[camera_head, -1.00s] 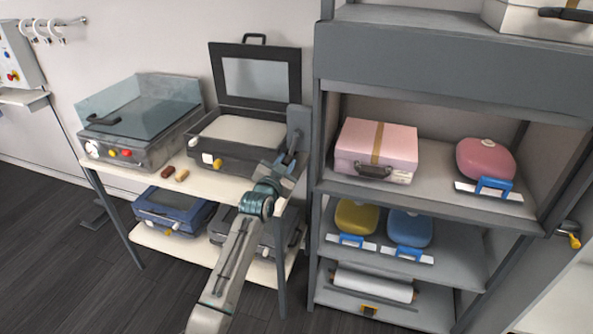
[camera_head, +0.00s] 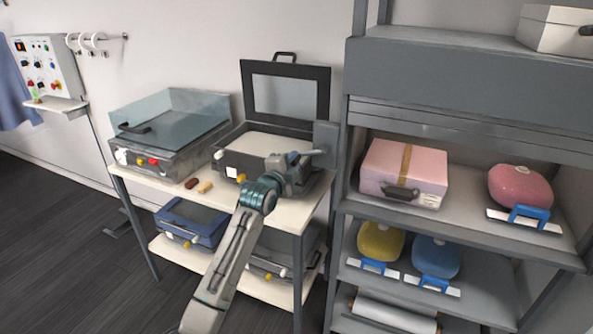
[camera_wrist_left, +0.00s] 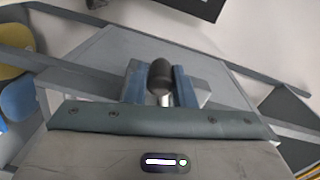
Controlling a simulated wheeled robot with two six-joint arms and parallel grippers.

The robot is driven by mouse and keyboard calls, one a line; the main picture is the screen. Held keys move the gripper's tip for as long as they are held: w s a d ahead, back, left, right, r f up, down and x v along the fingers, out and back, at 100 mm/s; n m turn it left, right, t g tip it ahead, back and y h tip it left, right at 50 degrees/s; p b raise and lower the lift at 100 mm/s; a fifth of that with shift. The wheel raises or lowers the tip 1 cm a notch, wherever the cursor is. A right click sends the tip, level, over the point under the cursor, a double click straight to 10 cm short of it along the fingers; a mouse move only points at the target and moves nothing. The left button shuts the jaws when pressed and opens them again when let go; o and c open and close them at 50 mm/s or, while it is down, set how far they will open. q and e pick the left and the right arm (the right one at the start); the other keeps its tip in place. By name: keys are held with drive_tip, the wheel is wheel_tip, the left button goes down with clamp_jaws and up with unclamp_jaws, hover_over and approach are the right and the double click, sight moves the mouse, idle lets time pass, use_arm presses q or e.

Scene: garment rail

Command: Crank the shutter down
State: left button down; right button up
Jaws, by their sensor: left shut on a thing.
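The shutter (camera_head: 450,128) is a grey slatted panel that shows as a narrow strip under the grey housing (camera_head: 470,80) of the shelf unit. Most of the opening below it is uncovered. A grey crank box (camera_head: 326,136) sits on the unit's left side. My left gripper (camera_head: 305,158) is at this box; its fingers are small in the head view. In the left wrist view, my left gripper (camera_wrist_left: 160,92) is shut on the dark crank knob (camera_wrist_left: 161,74), which stands between its blue fingers. The crank arm is mostly hidden. My right gripper is not in view.
A pink case (camera_head: 403,170) and a pink bag (camera_head: 520,188) stand on the shelf under the shutter. A bench (camera_head: 290,213) with an open-lidded black case (camera_head: 288,95) and a glass-lidded machine (camera_head: 165,125) stands left of the unit, close to my arm.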

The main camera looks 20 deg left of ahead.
use_arm(q)
drive_tip(key=r+m, duration=0.2)
drive_tip(key=m, duration=0.1)
drive_tip(key=shift+a+r+m, duration=0.3)
drive_tip(key=shift+r, duration=0.05)
drive_tip(key=shift+d+r+m+p, duration=0.1)
drive_tip(key=shift+r+m+p, duration=0.2)
drive_tip(key=shift+r+m, duration=0.4)
drive_tip(key=shift+d+r+m+p, duration=0.1)
drive_tip(key=shift+r+m+p, duration=0.2)
drive_tip(key=shift+m, duration=0.7)
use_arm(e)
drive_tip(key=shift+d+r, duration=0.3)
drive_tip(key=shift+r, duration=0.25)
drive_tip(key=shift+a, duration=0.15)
use_arm(q)
drive_tip(key=c, duration=1.2)
unclamp_jaws()
drive_tip(key=shift+c, duration=0.2)
drive_tip(key=shift+s, duration=0.1)
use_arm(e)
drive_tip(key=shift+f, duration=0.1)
